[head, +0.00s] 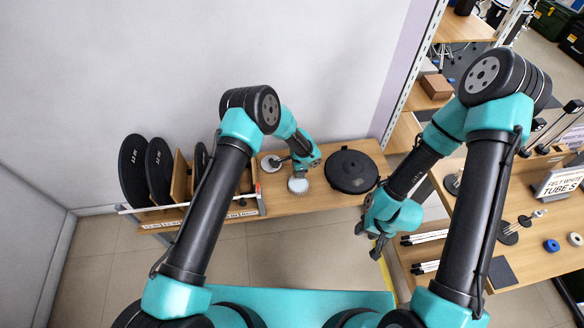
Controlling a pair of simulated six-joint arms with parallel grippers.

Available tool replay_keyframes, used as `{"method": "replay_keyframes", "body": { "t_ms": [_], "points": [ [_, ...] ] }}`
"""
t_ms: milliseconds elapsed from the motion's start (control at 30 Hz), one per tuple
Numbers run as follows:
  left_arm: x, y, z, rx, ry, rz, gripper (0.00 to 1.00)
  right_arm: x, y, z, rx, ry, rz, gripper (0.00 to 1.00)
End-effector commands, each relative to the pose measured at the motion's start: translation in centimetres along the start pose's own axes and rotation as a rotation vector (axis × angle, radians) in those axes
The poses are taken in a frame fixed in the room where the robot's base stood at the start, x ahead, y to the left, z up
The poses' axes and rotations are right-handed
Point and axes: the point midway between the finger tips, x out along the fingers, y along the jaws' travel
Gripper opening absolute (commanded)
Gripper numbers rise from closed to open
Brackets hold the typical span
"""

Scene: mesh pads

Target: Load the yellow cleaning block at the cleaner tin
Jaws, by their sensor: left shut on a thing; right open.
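My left gripper (279,161) is low over the wooden bench at the back. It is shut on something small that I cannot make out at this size. Its fingers are over or beside a round, pale-rimmed dish (267,165). A white-topped round tin (298,185) stands just in front of it, below my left wrist. I cannot tell which of these two is the cleaner tin. I cannot pick out the yellow cleaning block. My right gripper (367,241) is open and empty, in front of the bench's right end.
A black round pad (351,171) lies on the bench right of the tin. A wooden rack (181,180) with black discs (133,172) stands at the left end. A side table (540,262) at right holds white rods (424,238), a sign (561,182) and blue rings (551,245).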

Motion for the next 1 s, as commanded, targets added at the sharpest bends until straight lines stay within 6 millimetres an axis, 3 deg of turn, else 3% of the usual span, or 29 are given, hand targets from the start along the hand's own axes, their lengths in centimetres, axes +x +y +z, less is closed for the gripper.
{"method": "replay_keyframes", "body": {
  "t_ms": [367,1000],
  "points": [
    [0.6,0.0,0.1,-0.001,0.0,0.001,0.19,0.0,0.0,0.0,0.0,0.0,0.0,0.43],
    [5.6,-0.1,0.1,-0.001,0.0,0.0,0.19,0.0,0.0,0.0,0.0,0.0,0.0,0.43]
  ]
}}
